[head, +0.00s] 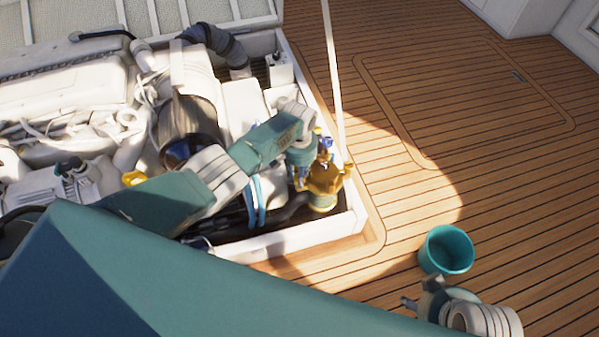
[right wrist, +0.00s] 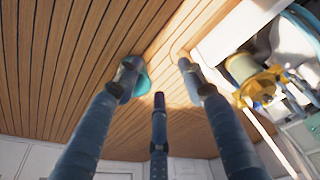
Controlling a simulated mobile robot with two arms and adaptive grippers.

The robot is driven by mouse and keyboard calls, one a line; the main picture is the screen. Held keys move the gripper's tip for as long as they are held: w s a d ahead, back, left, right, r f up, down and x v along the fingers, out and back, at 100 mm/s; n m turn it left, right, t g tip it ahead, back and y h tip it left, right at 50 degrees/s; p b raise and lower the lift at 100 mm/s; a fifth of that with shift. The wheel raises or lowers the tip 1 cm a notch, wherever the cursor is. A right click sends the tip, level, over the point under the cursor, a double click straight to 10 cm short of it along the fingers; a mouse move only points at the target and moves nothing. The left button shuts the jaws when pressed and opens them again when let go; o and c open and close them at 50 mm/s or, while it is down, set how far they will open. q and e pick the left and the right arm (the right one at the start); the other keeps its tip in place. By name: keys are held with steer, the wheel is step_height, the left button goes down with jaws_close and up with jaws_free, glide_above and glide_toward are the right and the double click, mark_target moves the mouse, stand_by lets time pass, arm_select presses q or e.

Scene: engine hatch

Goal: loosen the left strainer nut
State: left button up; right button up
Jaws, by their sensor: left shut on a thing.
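The brass strainer (head: 325,183) stands in the front right corner of the engine hatch, with blue parts on its top. My left gripper (head: 301,174) is at the strainer's left side, its fingers down against its top. It is shut on the left strainer nut, which is mostly hidden by the fingers and wrist. The strainer also shows at the right of the right wrist view (right wrist: 259,84). My right gripper (head: 421,294) is out over the deck at the lower right. In the right wrist view its three fingers (right wrist: 157,78) are spread and empty.
A teal bucket (head: 446,250) stands on the teak deck right of the hatch; a finger partly covers it in the right wrist view. The white hatch rim (head: 300,238) borders the strainer. A pale pole (head: 333,75) rises beside it.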

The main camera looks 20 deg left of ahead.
arm_select(q)
steer(key=shift+n+p, duration=0.4)
steer(key=shift+n, duration=1.3)
arm_select(e)
steer(key=shift+x, duration=1.95)
steer(key=shift+s+f, duration=0.1)
steer(key=shift+s, duration=0.1)
arm_select(q)
steer(key=o, duration=1.1)
steer(key=shift+o, duration=0.2)
arm_select(e)
steer(key=shift+w+a, duration=0.1)
steer(key=shift+w, duration=0.05)
arm_select(q)
step_height(320, 180, up, 12)
